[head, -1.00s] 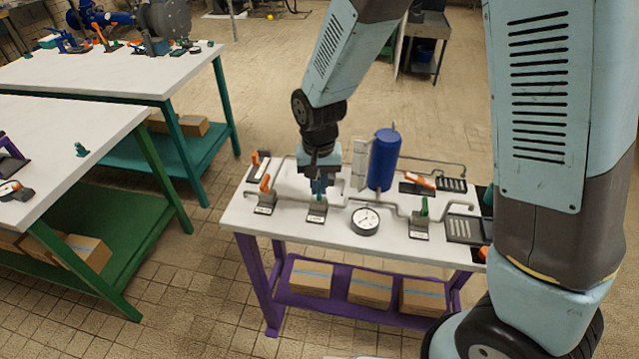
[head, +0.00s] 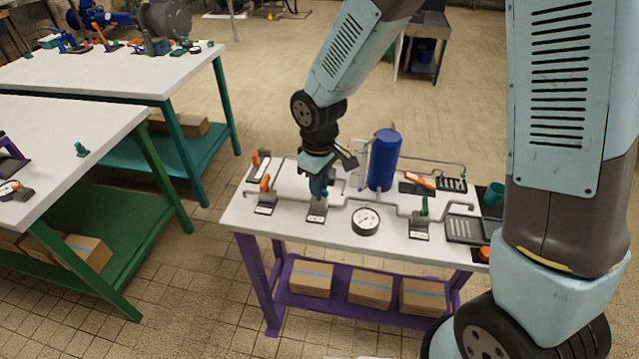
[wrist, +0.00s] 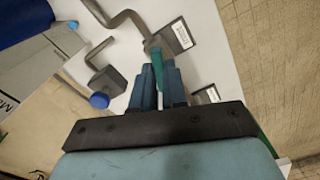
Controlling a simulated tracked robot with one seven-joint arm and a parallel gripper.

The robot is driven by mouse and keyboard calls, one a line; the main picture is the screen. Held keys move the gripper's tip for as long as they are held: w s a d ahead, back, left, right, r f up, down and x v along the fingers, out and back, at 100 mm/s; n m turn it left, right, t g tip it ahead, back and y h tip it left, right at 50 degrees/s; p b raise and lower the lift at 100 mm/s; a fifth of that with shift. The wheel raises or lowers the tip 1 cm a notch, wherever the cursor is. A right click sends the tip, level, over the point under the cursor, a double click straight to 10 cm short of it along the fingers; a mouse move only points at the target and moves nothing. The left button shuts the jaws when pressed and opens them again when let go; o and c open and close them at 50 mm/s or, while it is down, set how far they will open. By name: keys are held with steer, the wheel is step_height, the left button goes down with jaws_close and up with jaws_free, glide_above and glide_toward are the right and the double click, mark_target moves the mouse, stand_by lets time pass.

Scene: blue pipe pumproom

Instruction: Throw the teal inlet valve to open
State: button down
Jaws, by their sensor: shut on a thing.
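The teal inlet valve's handle (wrist: 157,66) shows between the two blue fingers in the wrist view. My gripper (wrist: 158,82) is shut on this handle. The valve's grey body and labelled base (head: 316,213) show in the head view on the white table, at its left-middle. In that view my gripper (head: 318,190) comes down from above and hides most of the handle. The label plate (wrist: 181,33) lies beyond the fingertips in the wrist view; its text is too small to read.
An orange-handled valve (head: 265,190) stands close left of my gripper. A round gauge (head: 365,221) is just right, with a green-handled valve (head: 422,212) further right. A blue tank (head: 384,160) stands behind right. Grey pipes run along the table.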

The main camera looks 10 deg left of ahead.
steer(key=shift+n, duration=2.3)
steer(key=c, duration=1.2)
jaws_free()
steer(key=shift+o, duration=0.2)
step_height(320, 180, up, 14)
steer(key=shift+f, duration=0.15)
